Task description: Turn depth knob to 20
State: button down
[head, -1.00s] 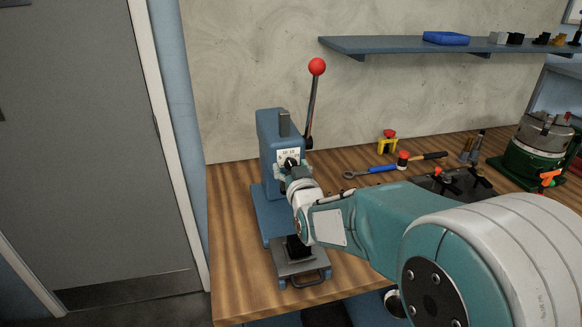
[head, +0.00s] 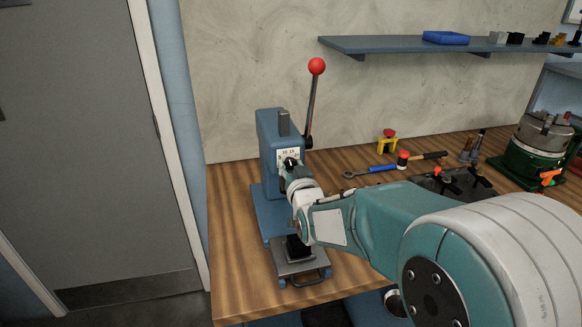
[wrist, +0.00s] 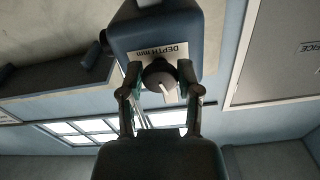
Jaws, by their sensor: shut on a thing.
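The blue press (head: 268,135) stands on the wooden bench, with a red-ball lever (head: 317,66) rising at its right. The depth knob (wrist: 160,78) is a dark round knob with a white pointer line, on the press front under a plate (wrist: 158,53) marked "DEPTH mm". In the head view the dial plate (head: 288,153) shows small numbers near "10 15", partly hidden by my wrist. My gripper (wrist: 159,83) has one finger on each side of the knob and is shut on it. The pointer's exact reading cannot be told.
A green vise-like machine (head: 535,150) stands further right. A shelf (head: 400,45) runs along the wall above. A grey door (head: 80,150) is at left.

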jog(key=m, duration=0.4)
jog(key=shift+a, duration=0.1)
jog(key=m, duration=0.8)
jog(key=shift+m, duration=2.1)
jog(key=shift+f, duration=0.1)
jog(key=shift+c, duration=1.5)
grip_release()
jog(key=shift+s, duration=0.15)
